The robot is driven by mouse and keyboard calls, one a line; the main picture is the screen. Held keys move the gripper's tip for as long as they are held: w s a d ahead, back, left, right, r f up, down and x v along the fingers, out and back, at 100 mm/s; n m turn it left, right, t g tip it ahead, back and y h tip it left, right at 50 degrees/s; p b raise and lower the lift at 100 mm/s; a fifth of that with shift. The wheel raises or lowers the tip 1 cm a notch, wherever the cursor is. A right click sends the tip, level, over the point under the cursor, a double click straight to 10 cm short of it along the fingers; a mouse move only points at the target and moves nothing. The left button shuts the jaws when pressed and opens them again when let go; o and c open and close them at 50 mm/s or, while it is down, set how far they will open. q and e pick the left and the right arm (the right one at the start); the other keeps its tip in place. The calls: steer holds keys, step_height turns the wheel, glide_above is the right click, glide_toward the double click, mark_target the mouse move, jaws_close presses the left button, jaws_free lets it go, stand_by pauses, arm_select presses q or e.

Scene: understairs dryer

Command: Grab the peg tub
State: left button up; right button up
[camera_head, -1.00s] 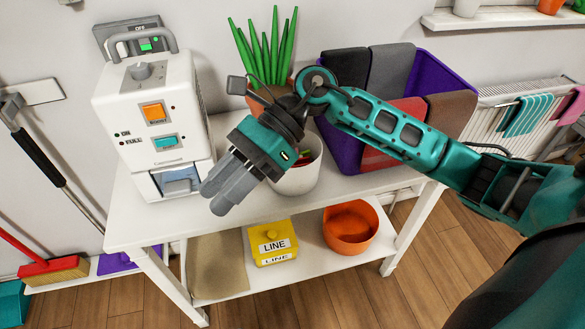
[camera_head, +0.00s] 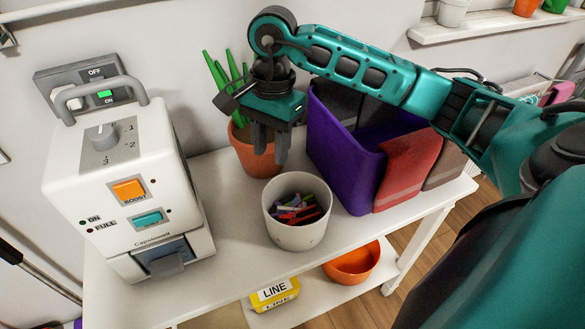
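The peg tub (camera_head: 297,235) is a round off-white pot holding several coloured pegs. It stands upright on the white table top, right of the white machine. My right gripper (camera_head: 269,158) points down above and behind the tub, apart from it. Its two grey fingers show a gap between them, with nothing held. My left gripper is not in view.
A white dehumidifier-like machine (camera_head: 125,190) stands on the left of the table. A terracotta plant pot (camera_head: 248,157) is behind the gripper. A purple bin (camera_head: 343,165) with cloths stands to the right. A yellow LINE box (camera_head: 275,294) and an orange bowl (camera_head: 352,262) are on the lower shelf. Bare table (camera_head: 232,258) lies left of the tub.

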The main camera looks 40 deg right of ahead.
mark_target(270, 184)
steer(key=f, duration=0.3)
steer(key=a+f, duration=0.1)
steer(key=f, duration=0.5)
steer(key=shift+s+a+f, duration=0.15)
steer(key=shift+s+f, duration=0.05)
steer(key=shift+s, duration=0.15)
jaws_close()
stand_by(1.0)
